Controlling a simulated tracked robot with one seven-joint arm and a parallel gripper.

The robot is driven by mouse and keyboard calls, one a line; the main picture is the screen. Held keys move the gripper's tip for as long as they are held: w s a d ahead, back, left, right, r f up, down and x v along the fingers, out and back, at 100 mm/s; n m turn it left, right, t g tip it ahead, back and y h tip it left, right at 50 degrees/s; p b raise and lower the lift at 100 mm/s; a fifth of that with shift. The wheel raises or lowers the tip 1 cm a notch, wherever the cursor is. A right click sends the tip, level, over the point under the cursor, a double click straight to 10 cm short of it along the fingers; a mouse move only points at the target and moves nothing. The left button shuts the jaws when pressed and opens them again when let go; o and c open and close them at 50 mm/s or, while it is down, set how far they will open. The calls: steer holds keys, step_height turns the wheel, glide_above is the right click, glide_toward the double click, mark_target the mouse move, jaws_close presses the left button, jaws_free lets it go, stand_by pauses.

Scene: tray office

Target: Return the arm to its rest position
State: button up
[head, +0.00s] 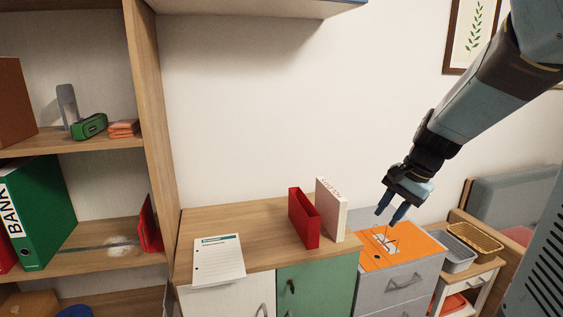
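My arm comes in from the upper right and reaches down to the left. My gripper (386,217) hangs in the air over the orange-topped grey drawer unit (408,262). Its two blue fingers point down and stand apart, with nothing visible between them. Below the fingers, a small object with thin dark wire-like parts (388,245) rests on the orange top. I cannot tell exactly what it is.
A wooden-topped cabinet (225,222) to the left bears a red holder (304,218), a white box (331,208) and a printed pad (218,259). Grey (450,252) and yellow (474,238) baskets stand right. Open shelves (155,120) fill the left side.

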steer(key=s+a+r+n+t+h, duration=0.1)
steer(key=s+r+n+t, duration=0.1)
steer(key=s+r+n, duration=0.2)
steer(key=s+a+r+n+t+h, duration=0.1)
steer(key=s+r+n, duration=0.3)
steer(key=s, duration=0.7)
steer(key=shift+s+n+t+h, duration=0.15)
steer(key=shift+n+t+h, duration=0.25)
steer(key=shift+n+h, duration=0.3)
